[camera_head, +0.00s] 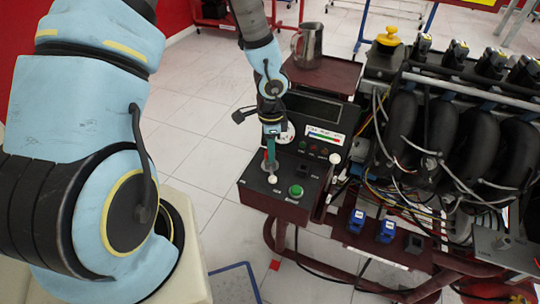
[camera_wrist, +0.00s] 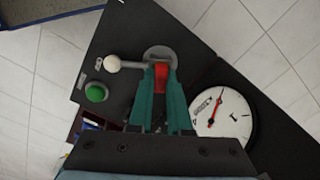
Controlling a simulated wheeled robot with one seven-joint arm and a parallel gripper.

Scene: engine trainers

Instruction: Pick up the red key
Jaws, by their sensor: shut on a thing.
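The red key (camera_wrist: 161,77) shows in the wrist view between the tips of my gripper's teal fingers, at a round grey socket (camera_wrist: 160,54) on the black control panel. My gripper (camera_wrist: 160,72) is shut on the key. In the head view my gripper (camera_head: 271,158) points down over the panel (camera_head: 252,186). The key cannot be made out clearly there. I cannot tell whether the key is still inside the socket.
A white-knobbed lever (camera_wrist: 113,63) and a green button (camera_wrist: 96,92) are close to the socket. A white round gauge (camera_wrist: 222,112) is beside my fingers. The engine (camera_head: 450,120) with loose cables stands to the right. A metal jug (camera_head: 307,45) is on the shelf behind.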

